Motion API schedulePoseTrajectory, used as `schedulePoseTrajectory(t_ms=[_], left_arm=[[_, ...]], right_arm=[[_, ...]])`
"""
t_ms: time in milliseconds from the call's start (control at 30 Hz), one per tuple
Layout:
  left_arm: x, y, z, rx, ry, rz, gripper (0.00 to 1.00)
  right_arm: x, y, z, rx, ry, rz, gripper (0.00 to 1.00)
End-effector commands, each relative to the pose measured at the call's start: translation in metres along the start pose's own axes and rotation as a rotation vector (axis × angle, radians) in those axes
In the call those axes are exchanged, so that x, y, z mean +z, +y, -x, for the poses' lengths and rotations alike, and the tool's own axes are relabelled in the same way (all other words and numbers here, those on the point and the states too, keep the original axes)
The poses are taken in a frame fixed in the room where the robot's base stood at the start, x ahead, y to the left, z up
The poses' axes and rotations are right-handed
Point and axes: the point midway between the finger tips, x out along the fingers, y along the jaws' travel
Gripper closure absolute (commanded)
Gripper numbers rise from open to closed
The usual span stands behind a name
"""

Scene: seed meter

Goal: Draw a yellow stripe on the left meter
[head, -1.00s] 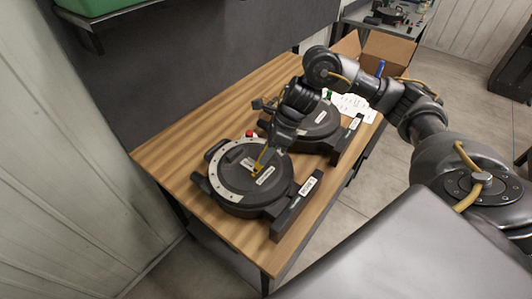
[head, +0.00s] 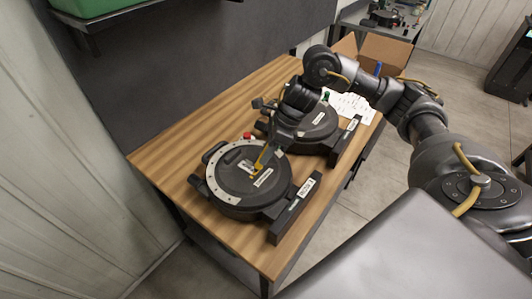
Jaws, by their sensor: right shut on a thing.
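The left meter (head: 230,183) is a round dark disc with a pale rim arc and white labels, lying on the wooden table (head: 165,150). My right gripper (head: 267,150) reaches down over it from the upper right, shut on a slim yellow marker (head: 261,160). The marker slants down to the left, its lower end at the meter's top face near a white label. A small yellow patch shows at that end; I cannot tell whether it is the tip or a drawn mark. My left gripper is out of view.
A second, similar meter (head: 318,133) sits behind to the right, partly hidden by my right arm. A red knob (head: 247,136) stands by the left meter's far edge. White papers (head: 350,105) and an open cardboard box (head: 385,52) are farther back. The table's left part is clear.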

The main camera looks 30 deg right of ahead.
Motion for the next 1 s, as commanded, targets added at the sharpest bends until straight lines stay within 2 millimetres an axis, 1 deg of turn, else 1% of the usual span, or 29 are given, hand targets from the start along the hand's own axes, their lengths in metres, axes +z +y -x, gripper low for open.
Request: schedulePoseTrajectory(t_ms=[1000], left_arm=[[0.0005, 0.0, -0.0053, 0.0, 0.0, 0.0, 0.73]], right_arm=[[-0.0047, -0.0086, 0.0042, -0.002, 0.0, 0.0, 1.0]])
